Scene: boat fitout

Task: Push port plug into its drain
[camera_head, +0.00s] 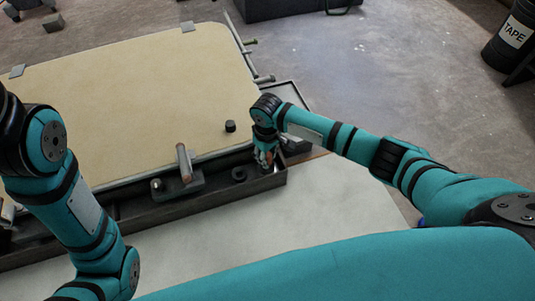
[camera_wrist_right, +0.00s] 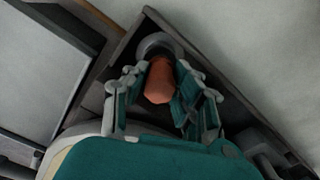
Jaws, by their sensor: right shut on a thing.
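My right gripper (camera_head: 265,157) points down into the right end of a long dark trough (camera_head: 215,192). In the right wrist view the right gripper (camera_wrist_right: 160,88) is shut on an orange-brown plug (camera_wrist_right: 160,78), with a finger on each side. A round grey ring (camera_wrist_right: 160,46), which looks like the drain, lies just beyond the plug in the trough's corner. I cannot tell whether the plug touches it or sits in it. My left arm shows at the left of the head view, but its gripper is out of view.
A large beige panel (camera_head: 130,90) lies behind the trough, with a small black cylinder (camera_head: 230,126) on it. A dark round fitting (camera_head: 239,173) and a block with a lever (camera_head: 184,166) stand along the trough. A white surface (camera_head: 290,205) in front is clear.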

